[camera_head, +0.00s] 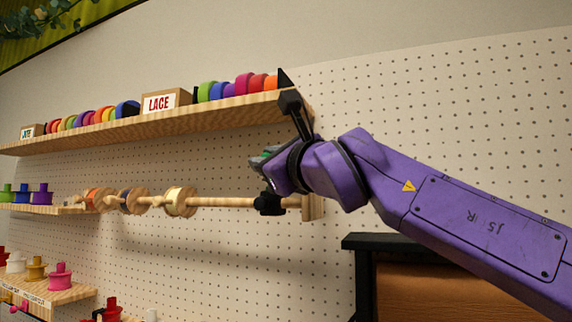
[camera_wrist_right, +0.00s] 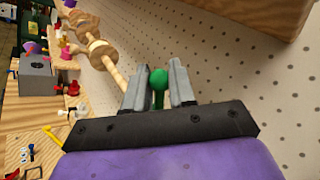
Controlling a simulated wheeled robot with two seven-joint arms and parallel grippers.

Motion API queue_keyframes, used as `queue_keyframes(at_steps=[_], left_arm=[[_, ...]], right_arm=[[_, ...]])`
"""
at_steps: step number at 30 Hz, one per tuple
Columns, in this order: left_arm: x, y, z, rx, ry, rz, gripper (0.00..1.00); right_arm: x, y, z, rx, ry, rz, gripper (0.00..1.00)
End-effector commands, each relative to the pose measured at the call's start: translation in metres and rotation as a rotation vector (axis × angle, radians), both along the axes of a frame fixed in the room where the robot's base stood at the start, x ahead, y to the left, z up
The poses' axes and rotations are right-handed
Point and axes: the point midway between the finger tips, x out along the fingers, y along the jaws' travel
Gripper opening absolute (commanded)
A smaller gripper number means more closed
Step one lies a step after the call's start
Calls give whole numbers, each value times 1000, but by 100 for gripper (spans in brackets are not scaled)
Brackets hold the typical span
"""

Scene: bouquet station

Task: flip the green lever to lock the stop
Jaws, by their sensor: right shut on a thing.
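The green lever (camera_wrist_right: 158,77) has a round knob and a thin green stem, and it sits between the two grey fingers of my right gripper (camera_wrist_right: 158,90) in the right wrist view. The right gripper (camera_head: 266,165) is shut on it. In the head view the hand hides most of the lever. A black stop (camera_head: 268,204) sits on the wooden rod (camera_head: 228,202) just below the hand, near the rod's right end. My left gripper is not in view.
Ribbon spools (camera_head: 180,201) hang on the rod to the left. A wooden shelf (camera_head: 215,107) with colored rolls and a LACE sign (camera_head: 160,103) runs close above the hand. A black-edged wooden cabinet (camera_head: 440,290) stands at lower right. The pegboard (camera_head: 440,120) is close behind.

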Motion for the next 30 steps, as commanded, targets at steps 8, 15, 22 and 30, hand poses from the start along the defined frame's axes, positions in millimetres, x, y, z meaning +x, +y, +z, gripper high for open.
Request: queue_keyframes(at_steps=[8, 15, 22, 30], left_arm=[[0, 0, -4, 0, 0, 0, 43], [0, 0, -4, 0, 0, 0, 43], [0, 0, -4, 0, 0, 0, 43], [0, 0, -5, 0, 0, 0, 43]], right_arm=[[-3, 5, 1, -18, -51, 9, 0], [-3, 5, 2, -19, -55, 8, 0], [-3, 4, 2, -19, -55, 8, 48], [-3, 5, 0, -20, -52, 9, 48]])
